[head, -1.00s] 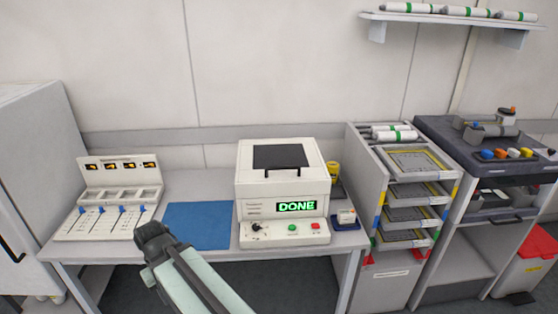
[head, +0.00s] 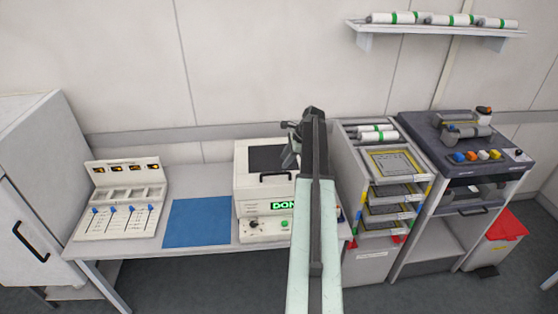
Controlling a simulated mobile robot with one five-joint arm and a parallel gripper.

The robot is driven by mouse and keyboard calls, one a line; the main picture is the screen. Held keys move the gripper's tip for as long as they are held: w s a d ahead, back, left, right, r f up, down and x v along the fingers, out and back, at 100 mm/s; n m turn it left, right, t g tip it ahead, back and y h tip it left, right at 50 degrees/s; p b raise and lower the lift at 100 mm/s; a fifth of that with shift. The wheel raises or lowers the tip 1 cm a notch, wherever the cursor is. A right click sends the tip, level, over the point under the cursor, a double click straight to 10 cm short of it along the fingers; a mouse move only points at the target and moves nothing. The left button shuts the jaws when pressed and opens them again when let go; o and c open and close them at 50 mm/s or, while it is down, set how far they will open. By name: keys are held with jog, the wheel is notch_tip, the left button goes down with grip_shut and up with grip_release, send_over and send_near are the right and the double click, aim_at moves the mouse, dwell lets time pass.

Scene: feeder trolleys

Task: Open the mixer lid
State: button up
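The mixer (head: 250,193) is a white box on the table with a dark panel and a black handle (head: 277,178) on its lid (head: 246,162). The lid looks shut. Its green display is partly covered by my arm, though DON can be read. My gripper (head: 291,142) is raised at the mixer's right side, near the lid's right edge. I cannot tell whether it touches the mixer, and its fingers are too small and dark to read. My arm hides the mixer's right part.
A blue mat (head: 200,222) and a white panel with blue sliders (head: 120,205) lie left of the mixer. A rack of trays (head: 393,190) and a dark-topped trolley (head: 455,155) stand to the right. A wall shelf (head: 440,30) holds white cylinders.

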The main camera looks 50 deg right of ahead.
aim_at(276, 173)
jog(key=b+x, duration=0.7)
jog(key=shift+f, duration=0.35)
jog(key=shift+w+a+f, duration=0.15)
jog(key=shift+w+f, duration=0.1)
jog(key=shift+r, duration=0.1)
grip_shut()
dwell(0.7)
